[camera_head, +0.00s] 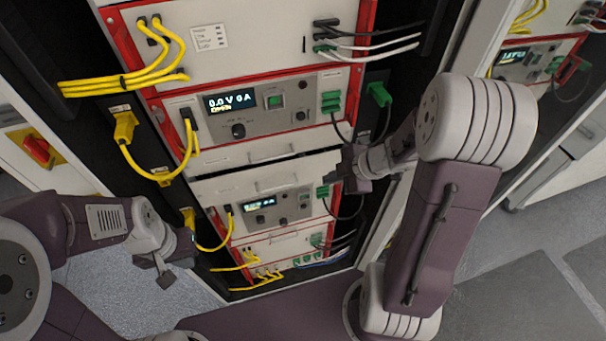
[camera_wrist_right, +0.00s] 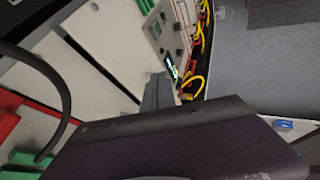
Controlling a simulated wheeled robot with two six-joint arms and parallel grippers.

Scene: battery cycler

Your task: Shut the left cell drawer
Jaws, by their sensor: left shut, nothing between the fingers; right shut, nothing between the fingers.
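The cycler rack in the head view has a white drawer front (camera_head: 245,150) just below the lit display unit. A second white drawer front (camera_head: 262,180) with a small handle sits below it and seems to stand out from the rack. I cannot tell how far it is out or which one is the left cell drawer. My right gripper (camera_head: 349,168) is shut and empty, by the right end of the lower front; contact is unclear. In the right wrist view its grey finger (camera_wrist_right: 158,92) is beside white panels. My left gripper (camera_head: 166,277) is shut and empty, low left, apart from the rack.
Yellow cables (camera_head: 130,85) loop out on the rack's left side. Black and white leads and a green plug (camera_head: 378,94) are near my right arm. A lower unit with a display (camera_head: 262,204) is under the drawer fronts. Open floor (camera_head: 500,270) lies to the right.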

